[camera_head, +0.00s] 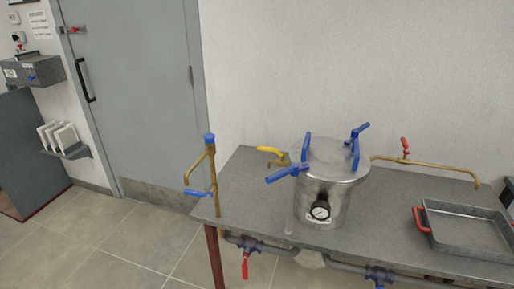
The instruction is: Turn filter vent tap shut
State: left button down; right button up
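A steel filter pot (318,205) with a round lid (330,158) stands on the grey table. A pressure gauge (320,210) is on its front. Several blue handles (355,150) stand around the lid, and a blue lever (283,173) points out to the left. A tap with a yellow lever (272,151) is just left of the pot. A tap with a red handle (405,146) sits on a brass pipe at the right. I cannot tell which of these is the vent tap. Neither gripper is in view.
A brass pipe with a blue lever (199,192) rises at the table's left end. Below the front edge, a pipe carries a valve with a red lever (245,266). A metal tray (462,228) with red handles lies on the right. Floor (140,240) is clear at left.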

aim_at(282, 153)
jog(key=i+j+z, duration=0.1)
jog(key=j, duration=0.25)
jog(key=i+j+z, duration=0.1)
jog(key=i+j, duration=0.15)
jog(key=i+j+z, duration=0.1)
jog(key=j, duration=0.4)
jog(key=i+l, duration=0.05)
jog(key=i, duration=0.05)
